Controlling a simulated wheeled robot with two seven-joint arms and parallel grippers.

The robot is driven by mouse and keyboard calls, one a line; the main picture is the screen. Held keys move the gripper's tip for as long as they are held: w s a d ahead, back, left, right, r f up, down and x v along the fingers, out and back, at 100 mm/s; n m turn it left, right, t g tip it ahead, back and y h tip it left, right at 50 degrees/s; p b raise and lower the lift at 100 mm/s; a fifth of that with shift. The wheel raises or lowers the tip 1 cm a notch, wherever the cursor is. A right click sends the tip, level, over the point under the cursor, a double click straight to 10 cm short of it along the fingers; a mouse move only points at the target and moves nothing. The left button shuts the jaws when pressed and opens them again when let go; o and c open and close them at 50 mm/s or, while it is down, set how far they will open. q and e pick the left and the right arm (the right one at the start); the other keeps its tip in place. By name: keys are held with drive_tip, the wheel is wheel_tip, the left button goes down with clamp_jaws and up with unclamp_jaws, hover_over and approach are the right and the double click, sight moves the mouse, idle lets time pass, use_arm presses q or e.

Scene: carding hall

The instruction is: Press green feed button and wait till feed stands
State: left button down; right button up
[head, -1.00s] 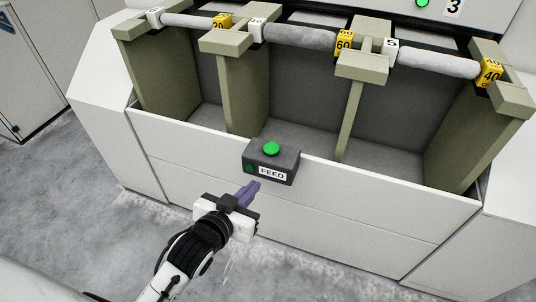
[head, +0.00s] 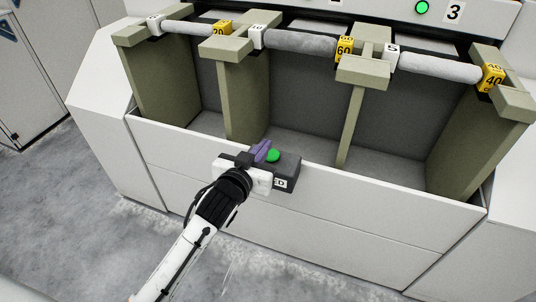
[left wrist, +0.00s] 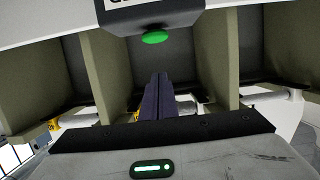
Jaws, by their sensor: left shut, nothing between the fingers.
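The green feed button (head: 273,155) sits on top of a dark grey box (head: 289,172) on the machine's front edge. Its FEED label is partly hidden by my gripper. My left gripper (head: 262,149) is shut and empty, its purple fingers just left of the button in the head view. In the left wrist view the green button (left wrist: 154,37) shows beyond the shut fingertips (left wrist: 160,77), with a visible gap between them. I cannot tell whether the button is pressed in. My right gripper is in neither view.
Behind the box are open bays between olive dividers (head: 243,100). Grey rolls (head: 300,41) lie across their tops, with yellow number tags (head: 344,48). A green lamp (head: 421,7) glows beside a 3 sign. Grey floor (head: 60,210) is clear at left.

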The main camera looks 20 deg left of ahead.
sight(271, 155)
use_arm(q)
drive_tip(key=x, duration=0.3)
drive_tip(key=shift+w+f, duration=0.25)
drive_tip(key=shift+s+f+b, duration=0.15)
drive_tip(key=shift+f+b, duration=0.2)
drive_tip(key=shift+f, duration=1.45)
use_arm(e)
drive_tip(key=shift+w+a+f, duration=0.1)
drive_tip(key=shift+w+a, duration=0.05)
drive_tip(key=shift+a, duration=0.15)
